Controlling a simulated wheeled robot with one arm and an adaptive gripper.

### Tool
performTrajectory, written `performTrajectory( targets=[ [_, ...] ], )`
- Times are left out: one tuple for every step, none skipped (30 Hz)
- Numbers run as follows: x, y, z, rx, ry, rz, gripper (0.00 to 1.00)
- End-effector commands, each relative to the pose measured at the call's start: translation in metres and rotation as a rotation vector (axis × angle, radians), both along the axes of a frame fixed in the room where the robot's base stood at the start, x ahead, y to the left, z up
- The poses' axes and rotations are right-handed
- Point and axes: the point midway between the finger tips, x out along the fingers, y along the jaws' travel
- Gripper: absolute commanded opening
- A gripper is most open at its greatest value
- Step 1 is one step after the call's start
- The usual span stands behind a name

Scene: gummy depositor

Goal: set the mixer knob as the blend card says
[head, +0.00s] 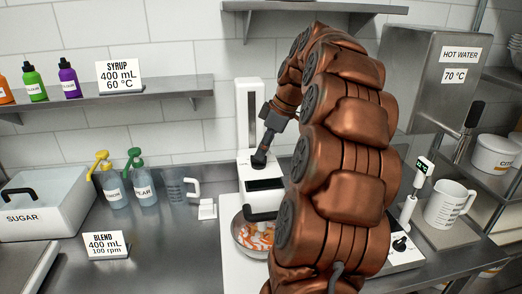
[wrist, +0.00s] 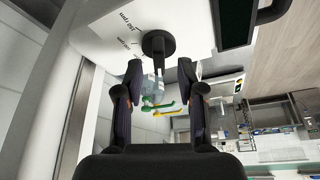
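The blend card (head: 105,245) on the counter reads 400 mL, 100 rpm. The white mixer (head: 262,170) stands at centre, partly hidden by my arm. In the wrist view its black round knob (wrist: 158,43) with a stem sits on the white face, beside small printed rpm marks (wrist: 128,32) that are hard to read. My gripper (wrist: 160,68) is open, its fingers on either side of the knob's stem, with gaps on both sides. In the head view my gripper (head: 266,145) is at the mixer's upper front; the fingers are small there.
A bowl (head: 240,246) with orange contents sits at the mixer's base. Pump bottles (head: 144,188), a measuring jug (head: 178,188) and a sugar bin (head: 40,205) stand to the left. A hot water tank (head: 424,90) and another jug (head: 447,205) are on the right.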

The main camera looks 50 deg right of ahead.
Motion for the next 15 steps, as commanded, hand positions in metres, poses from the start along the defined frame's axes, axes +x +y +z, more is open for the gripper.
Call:
performTrajectory(
  targets=[
    [0.001, 0.001, -0.002, 0.002, 0.002, 0.001, 0.39],
    [0.002, 0.001, -0.004, 0.000, 0.001, 0.000, 0.39],
    [0.003, 0.001, -0.007, -0.001, 0.000, 0.000, 0.39],
    [0.004, 0.001, -0.009, -0.002, 0.000, -0.001, 0.39],
    [0.004, 0.002, -0.011, -0.001, 0.001, -0.001, 0.39],
    [0.005, 0.003, -0.013, 0.000, 0.001, -0.001, 0.39],
    [0.005, 0.003, -0.015, 0.001, 0.002, -0.001, 0.39],
    [0.006, 0.004, -0.016, 0.001, 0.002, 0.000, 0.39],
    [0.006, 0.004, -0.017, 0.001, 0.002, 0.000, 0.39],
    [0.006, 0.004, -0.018, 0.001, 0.002, -0.001, 0.39],
    [0.006, 0.004, -0.019, 0.001, 0.001, -0.001, 0.39],
    [0.007, 0.004, -0.019, 0.000, 0.000, -0.001, 0.39],
    [0.007, 0.004, -0.020, 0.000, 0.000, -0.001, 0.39],
    [0.007, 0.004, -0.020, 0.000, 0.000, -0.001, 0.39],
    [0.007, 0.004, -0.020, 0.000, 0.000, -0.001, 0.39]
  ],
)
